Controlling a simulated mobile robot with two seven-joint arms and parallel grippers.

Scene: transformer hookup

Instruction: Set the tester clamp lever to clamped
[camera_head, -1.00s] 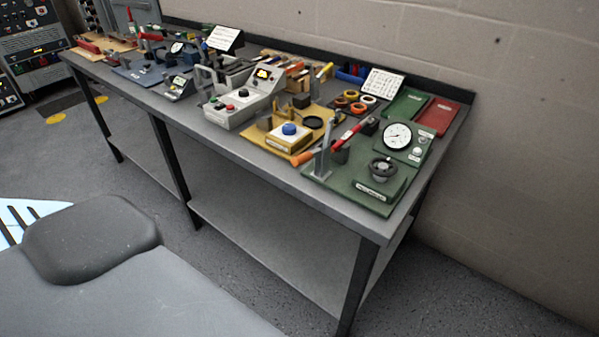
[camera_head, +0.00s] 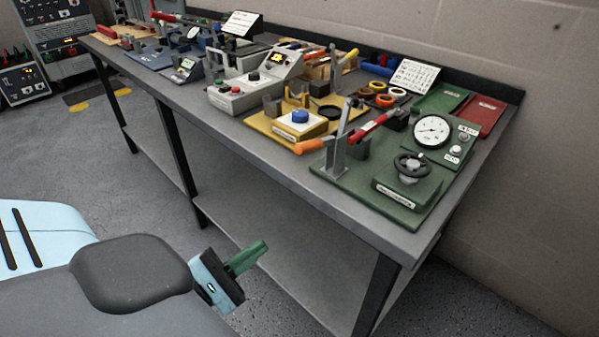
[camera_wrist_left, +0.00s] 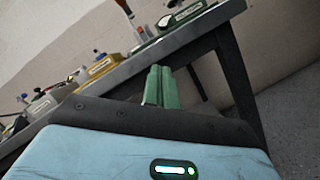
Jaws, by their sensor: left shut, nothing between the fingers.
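The green test board (camera_head: 350,185) sits at the right front end of the bench, with a dial gauge (camera_head: 432,130) and a black handwheel (camera_head: 412,166). An upright grey clamp post with a lever (camera_head: 340,140) stands at its left edge. A red bar (camera_head: 372,129) slants beside the post; I cannot tell whether it is part of the clamp. The board's edge also shows at the top of the left wrist view (camera_wrist_left: 185,18). My left gripper (camera_head: 262,246) has green fingers, shut and empty, low in front of the bench and apart from it. My right gripper is not in view.
A yellow board with a blue knob (camera_head: 300,117) and a grey control box (camera_head: 243,93) stand left of the green board. An orange handle (camera_head: 311,146) lies near the front edge. The bench's front edge and legs (camera_head: 378,290) lie between my gripper and the boards.

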